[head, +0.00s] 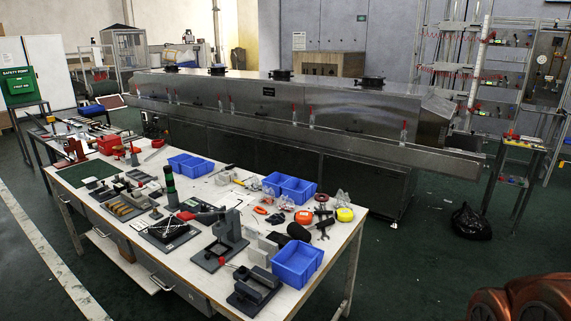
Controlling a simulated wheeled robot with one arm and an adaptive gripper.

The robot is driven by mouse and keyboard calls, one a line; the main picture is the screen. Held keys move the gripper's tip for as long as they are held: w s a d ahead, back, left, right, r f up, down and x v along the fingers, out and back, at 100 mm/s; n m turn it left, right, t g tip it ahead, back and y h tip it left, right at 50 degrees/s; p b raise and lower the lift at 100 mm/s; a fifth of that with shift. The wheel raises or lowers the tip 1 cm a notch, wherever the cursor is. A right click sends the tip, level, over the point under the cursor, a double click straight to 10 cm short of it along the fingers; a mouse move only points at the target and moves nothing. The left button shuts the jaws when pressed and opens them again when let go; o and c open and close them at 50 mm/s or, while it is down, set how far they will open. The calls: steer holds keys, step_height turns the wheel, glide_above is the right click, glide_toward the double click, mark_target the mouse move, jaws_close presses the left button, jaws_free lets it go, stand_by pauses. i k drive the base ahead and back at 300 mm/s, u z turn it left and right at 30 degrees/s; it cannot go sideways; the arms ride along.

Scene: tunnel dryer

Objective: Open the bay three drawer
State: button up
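No label reading bay three is legible, so I cannot tell which drawer it is. The long steel tunnel dryer (262,103) stands behind the workbench, with several panels along its side and dark panels (285,163) below. The white-topped workbench (300,215) has grey drawer fronts (142,257) under its left edge. Whether any drawer is pulled out is hard to tell. My gripper is not in view.
Blue bins (297,264), tools and fixtures crowd the bench top. A black bag (470,222) lies on the green floor, right of the dryer. A small stand (517,165) and a pipework rack (478,65) are at right. The floor right of the bench (410,265) is clear.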

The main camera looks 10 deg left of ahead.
mark_target(272, 157)
steer(key=z, duration=0.6)
steer(key=i, duration=5.4)
steer(key=u, duration=3.05)
steer(key=i, duration=2.1)
